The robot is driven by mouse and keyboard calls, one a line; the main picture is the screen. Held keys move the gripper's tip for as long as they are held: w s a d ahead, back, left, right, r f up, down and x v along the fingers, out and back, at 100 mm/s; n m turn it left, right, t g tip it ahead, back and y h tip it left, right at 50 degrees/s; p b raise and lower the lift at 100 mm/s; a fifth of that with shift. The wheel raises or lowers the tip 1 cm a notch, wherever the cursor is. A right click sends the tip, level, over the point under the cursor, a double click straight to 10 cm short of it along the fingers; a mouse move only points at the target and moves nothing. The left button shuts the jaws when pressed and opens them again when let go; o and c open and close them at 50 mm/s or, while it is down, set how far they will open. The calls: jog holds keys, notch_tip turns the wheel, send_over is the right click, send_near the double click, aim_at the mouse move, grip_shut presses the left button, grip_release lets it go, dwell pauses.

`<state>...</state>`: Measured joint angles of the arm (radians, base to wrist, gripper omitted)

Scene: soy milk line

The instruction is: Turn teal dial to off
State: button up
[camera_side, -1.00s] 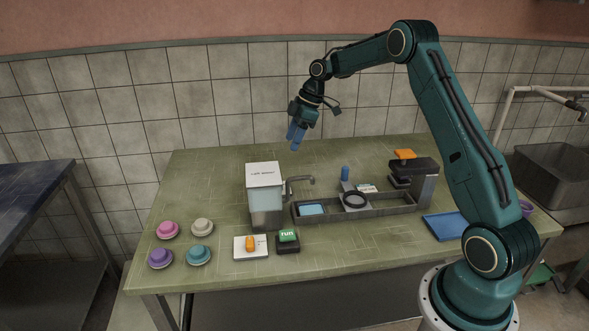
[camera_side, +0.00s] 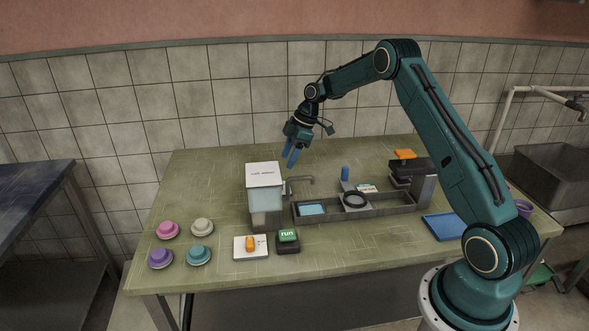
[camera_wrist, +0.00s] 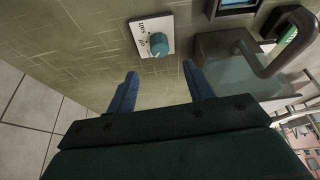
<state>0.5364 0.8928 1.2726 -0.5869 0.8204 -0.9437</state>
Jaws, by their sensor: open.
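In the wrist view, a teal dial (camera_wrist: 159,46) sits on a white plate (camera_wrist: 152,24) with small printed marks, which are hard to read. The dial lies just beyond the gap between my fingertips, with no finger touching it. I cannot make it out in the side view, where the dispenser may hide it. My gripper (camera_side: 291,157) points downward above the back part of the table with its two blue fingers apart. In the wrist view my gripper (camera_wrist: 160,72) is open and empty.
Nearby are a grey tray (camera_side: 385,211), a green run button (camera_side: 288,235) and an orange dial (camera_side: 250,243). Several coloured round pieces, one teal (camera_side: 199,254), are at front left. The back left tabletop is clear.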

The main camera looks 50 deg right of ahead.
jog(key=shift+x, duration=4.4)
jog(key=c, duration=1)
jog(key=shift+a+m, duration=0.1)
jog(key=shift+m, duration=0.2)
jog(key=m+t+h, duration=0.1)
jog(key=m, duration=0.2)
jog(key=shift+a+m+h, duration=0.1)
jog(key=shift+m+h, duration=0.5)
jog(key=shift+m, duration=1.1)
